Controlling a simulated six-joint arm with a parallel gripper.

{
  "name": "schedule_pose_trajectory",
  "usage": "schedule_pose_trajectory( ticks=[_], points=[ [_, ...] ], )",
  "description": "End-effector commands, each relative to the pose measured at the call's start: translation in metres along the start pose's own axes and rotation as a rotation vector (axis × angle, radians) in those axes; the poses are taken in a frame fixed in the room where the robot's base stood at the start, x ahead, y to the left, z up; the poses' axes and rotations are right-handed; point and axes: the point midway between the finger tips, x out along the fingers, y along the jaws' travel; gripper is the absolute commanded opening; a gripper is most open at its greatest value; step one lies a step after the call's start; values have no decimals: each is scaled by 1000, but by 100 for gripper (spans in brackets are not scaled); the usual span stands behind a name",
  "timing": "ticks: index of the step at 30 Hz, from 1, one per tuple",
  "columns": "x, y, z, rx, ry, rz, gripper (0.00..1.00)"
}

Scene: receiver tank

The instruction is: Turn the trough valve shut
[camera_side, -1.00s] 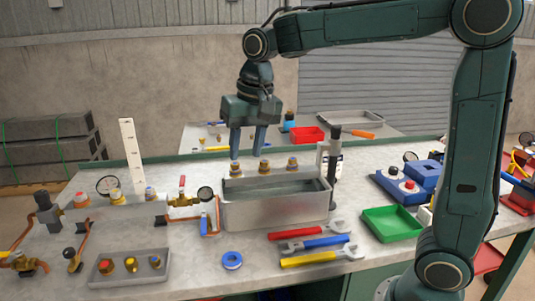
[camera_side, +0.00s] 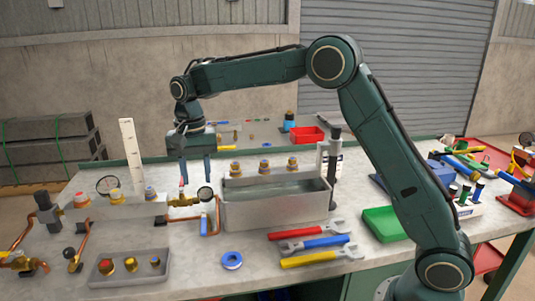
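The grey metal trough (camera_side: 275,212) stands mid-bench. Beside its left end is a brass valve (camera_side: 183,200) on the pipe line, with a small red handle (camera_side: 181,183) standing up. A lower blue-handled valve (camera_side: 204,224) sits on the copper pipe by the trough's left wall. I cannot tell from the picture which is the trough valve. The left finger overlaps the red handle's area; contact cannot be told.
Several brass fittings (camera_side: 264,168) line the trough's back edge. A dark post (camera_side: 334,150) stands at its right end. A white upright scale (camera_side: 131,160) is at left. Wrenches (camera_side: 308,244), a blue tape roll (camera_side: 232,260) and a grey parts tray (camera_side: 130,266) lie in front.

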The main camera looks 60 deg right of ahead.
Motion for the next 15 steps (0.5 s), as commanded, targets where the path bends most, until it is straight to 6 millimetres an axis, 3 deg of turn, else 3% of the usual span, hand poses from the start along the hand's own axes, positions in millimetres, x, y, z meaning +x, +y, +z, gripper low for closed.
schedule_pose_trajectory(
  ticks=[8, 15],
  points=[
    [8, 0, 0, -1, -1, 1, 37],
    [32, 1, 1, -2, -2, 2, 37]
  ],
)
